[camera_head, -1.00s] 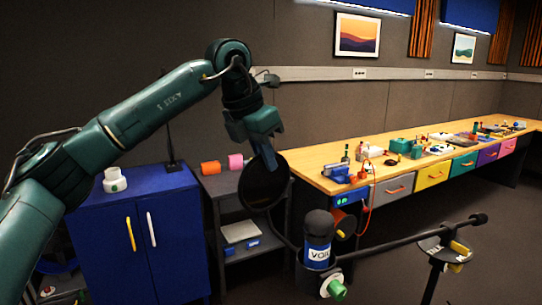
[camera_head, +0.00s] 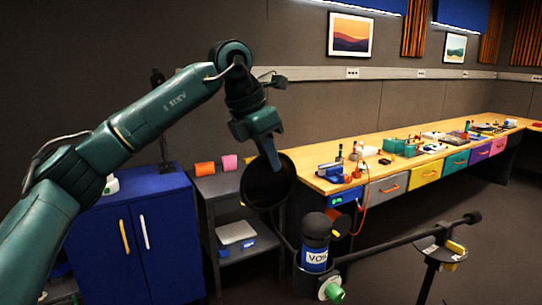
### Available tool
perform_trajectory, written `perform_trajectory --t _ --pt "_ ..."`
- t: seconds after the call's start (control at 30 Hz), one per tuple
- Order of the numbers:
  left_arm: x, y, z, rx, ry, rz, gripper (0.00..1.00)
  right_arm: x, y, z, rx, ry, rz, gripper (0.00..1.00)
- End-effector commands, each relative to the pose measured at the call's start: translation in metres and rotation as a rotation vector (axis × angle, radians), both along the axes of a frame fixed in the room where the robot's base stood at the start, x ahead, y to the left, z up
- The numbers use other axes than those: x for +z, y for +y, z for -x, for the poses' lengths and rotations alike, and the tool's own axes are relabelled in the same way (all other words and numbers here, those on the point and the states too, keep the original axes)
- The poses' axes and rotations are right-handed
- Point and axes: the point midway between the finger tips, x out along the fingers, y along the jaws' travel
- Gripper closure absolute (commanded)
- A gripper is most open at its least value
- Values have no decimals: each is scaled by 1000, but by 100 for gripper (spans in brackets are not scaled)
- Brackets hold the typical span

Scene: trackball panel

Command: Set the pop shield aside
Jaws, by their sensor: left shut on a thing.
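The pop shield (camera_head: 268,183) is a dark round disc on a thin curved stalk, in the middle of the head view. My left gripper (camera_head: 272,158) reaches down from above and is shut on the upper rim of the pop shield. Just right of and below the disc stands the microphone (camera_head: 316,238), a dark cylinder with a blue and white label, on a long dark boom. The stalk runs from below the disc toward the microphone; where it ends is hard to see. My right gripper is not in view.
A blue cabinet (camera_head: 182,245) stands at the left, partly behind my left arm. A dark shelf cart (camera_head: 225,190) with orange and pink items stands behind the disc. A long wooden workbench (camera_head: 330,186) holds many small items. The boom (camera_head: 400,238) crosses to a stand at the right.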

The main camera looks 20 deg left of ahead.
Motion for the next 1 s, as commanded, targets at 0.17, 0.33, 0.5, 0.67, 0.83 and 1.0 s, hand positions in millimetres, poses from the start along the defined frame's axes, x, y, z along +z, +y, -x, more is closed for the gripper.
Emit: perform_trajectory --t 0.17,0.33,0.5,0.67,0.83,1.0 --pt "0 -2 0 -5 -1 1 87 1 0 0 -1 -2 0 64" --pt "0 -1 0 -3 -1 0 73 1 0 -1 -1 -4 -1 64" --pt "0 -1 0 -2 -1 1 69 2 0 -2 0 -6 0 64" --pt "2 0 0 -2 -2 1 69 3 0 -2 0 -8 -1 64" --pt "22 4 6 -2 -6 2 69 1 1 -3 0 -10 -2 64" --pt "57 12 18 -3 -6 3 69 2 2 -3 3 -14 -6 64"
